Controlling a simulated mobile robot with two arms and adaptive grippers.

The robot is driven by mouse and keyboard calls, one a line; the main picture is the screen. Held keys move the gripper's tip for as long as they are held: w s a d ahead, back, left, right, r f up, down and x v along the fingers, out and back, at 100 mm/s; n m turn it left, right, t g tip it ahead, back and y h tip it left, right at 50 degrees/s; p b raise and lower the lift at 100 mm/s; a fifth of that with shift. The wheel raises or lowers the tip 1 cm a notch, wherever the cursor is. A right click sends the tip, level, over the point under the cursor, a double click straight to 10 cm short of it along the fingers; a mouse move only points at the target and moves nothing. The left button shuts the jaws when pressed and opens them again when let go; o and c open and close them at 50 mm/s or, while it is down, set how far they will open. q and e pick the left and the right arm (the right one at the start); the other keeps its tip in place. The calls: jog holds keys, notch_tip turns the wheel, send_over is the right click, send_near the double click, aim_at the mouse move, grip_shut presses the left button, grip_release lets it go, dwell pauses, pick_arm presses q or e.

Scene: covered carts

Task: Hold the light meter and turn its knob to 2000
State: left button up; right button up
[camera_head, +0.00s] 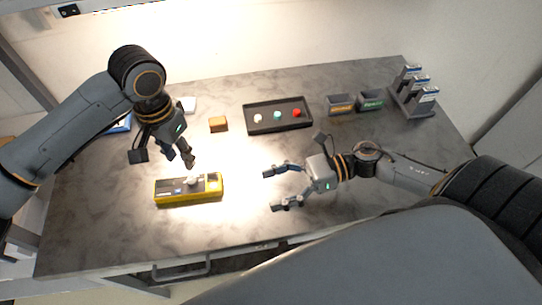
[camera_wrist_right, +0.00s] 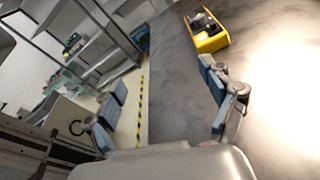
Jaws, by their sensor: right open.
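The light meter (camera_head: 174,199) is a yellow box with a grey top, lying on the table at front left in the head view. A pale knob (camera_head: 192,181) shows on its top; its setting is too small to read. The meter also shows at the top of the right wrist view (camera_wrist_right: 211,42). My left gripper (camera_head: 183,158) hangs just above and behind the meter, apart from it; its finger gap is unclear. My right gripper (camera_head: 271,190) is open and empty, to the right of the meter, its fingers pointing left toward it.
Behind are a brown block (camera_head: 218,124), a black tray (camera_head: 250,127) with white, green and red pieces, two small labelled bins (camera_head: 341,109) (camera_head: 371,103) and a rack (camera_head: 412,103) at back right. A white item (camera_head: 188,104) lies behind my left gripper. The table between meter and right gripper is clear.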

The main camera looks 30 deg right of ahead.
aim_at(191, 180)
jog(key=w+d+r+n+h, duration=0.1)
jog(key=w+d+n+h, duration=0.15)
jog(key=w, duration=0.45)
jog(key=shift+t+h, duration=0.25)
jog(key=shift+t, duration=0.05)
jog(key=x, duration=1.3)
jog(key=shift+s+a+f, duration=0.15)
jog(key=shift+a, duration=0.05)
jog(key=shift+c, duration=0.4)
pick_arm(q)
jog(key=shift+c, duration=0.2)
pick_arm(e)
jog(key=c, duration=1.3)
pick_arm(q)
notch_tip(191, 180, up, 2)
jog(key=n, duration=0.3)
jog(key=shift+c, duration=0.2)
pick_arm(e)
jog(key=shift+c, duration=0.3)
pick_arm(q)
notch_tip(191, 180, down, 12)
jog(key=shift+r, duration=0.1)
grip_shut()
